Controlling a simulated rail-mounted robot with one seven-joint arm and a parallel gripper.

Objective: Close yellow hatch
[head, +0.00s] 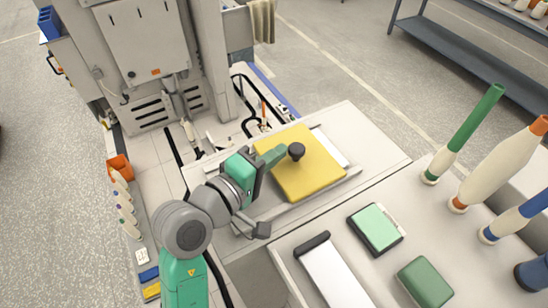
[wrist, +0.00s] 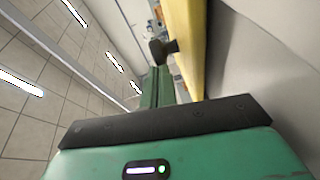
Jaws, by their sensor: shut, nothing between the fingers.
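The yellow hatch (head: 314,177) is a flat square panel with a black knob (head: 297,151), lying in a pale frame on the worktop in the head view. A white strip shows along its far right edge; I cannot tell whether that is an opening. My gripper (head: 277,154) is shut and empty, just above the hatch, its green fingertips close to the left side of the knob. In the wrist view the shut fingers (wrist: 160,80) point toward the knob (wrist: 161,49), with the yellow hatch (wrist: 187,40) along their right. I cannot tell whether they touch the knob.
A grey machine (head: 150,60) stands behind at left. Bobbins in green (head: 463,135), orange and blue stand on the right bench, near a green-topped box (head: 375,228), a green block (head: 425,281) and a white tray with a black handle (head: 312,243). The worktop right of the hatch is clear.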

